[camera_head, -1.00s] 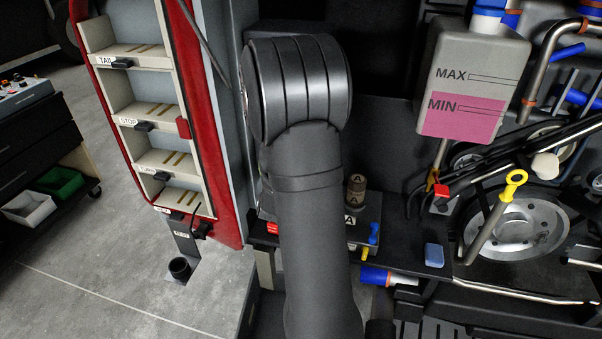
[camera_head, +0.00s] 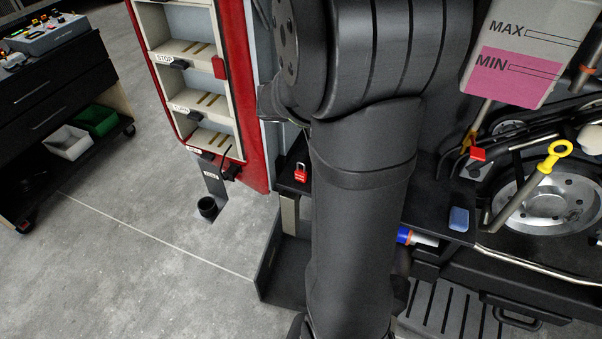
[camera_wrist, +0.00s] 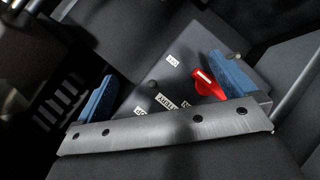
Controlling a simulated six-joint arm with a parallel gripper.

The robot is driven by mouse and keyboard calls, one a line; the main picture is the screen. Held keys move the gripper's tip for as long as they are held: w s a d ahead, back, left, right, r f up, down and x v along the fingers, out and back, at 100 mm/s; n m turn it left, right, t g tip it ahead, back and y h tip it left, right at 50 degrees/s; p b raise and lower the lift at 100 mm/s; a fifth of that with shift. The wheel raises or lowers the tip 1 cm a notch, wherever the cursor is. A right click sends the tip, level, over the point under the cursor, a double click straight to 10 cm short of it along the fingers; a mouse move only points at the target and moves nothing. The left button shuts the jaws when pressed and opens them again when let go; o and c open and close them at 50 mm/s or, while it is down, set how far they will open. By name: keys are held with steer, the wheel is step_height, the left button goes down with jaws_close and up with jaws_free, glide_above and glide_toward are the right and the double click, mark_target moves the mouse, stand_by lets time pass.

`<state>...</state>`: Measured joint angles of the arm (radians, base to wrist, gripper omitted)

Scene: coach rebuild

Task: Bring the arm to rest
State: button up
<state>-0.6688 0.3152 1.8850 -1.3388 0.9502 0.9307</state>
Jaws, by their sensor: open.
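My arm (camera_head: 362,200) stands upright through the middle of the head view, with its large dark joint at the top. My gripper is hidden in that view. In the wrist view my gripper (camera_wrist: 163,88) is open, with blue pads on its two fingers set wide apart. Nothing is held between them. Beyond the fingers is a dark surface (camera_wrist: 150,103) with small white labels and a red piece (camera_wrist: 208,84). I cannot tell how far it is from the fingertips.
A red-edged rack (camera_head: 232,100) stands left of my arm. A black shelf (camera_head: 432,218) with a red padlock-like piece (camera_head: 301,173) extends behind it. A pink-marked reservoir (camera_head: 515,75), yellow-handled dipstick (camera_head: 540,170) and metal disc (camera_head: 545,205) are at right. Floor (camera_head: 130,270) is clear at lower left.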

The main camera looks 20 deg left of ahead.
steer(key=s+a+r+m+g+y, duration=0.2)
steer(key=s+a+m+g+y, duration=0.4)
steer(key=s+a, duration=0.45)
step_height(320, 180, down, 9)
steer(key=w+m, duration=0.1)
steer(key=w, duration=0.2)
steer(key=shift+d+f+h, duration=0.15)
steer(key=shift+d+h, duration=0.1)
steer(key=shift+h, duration=0.05)
steer(key=v, duration=1)
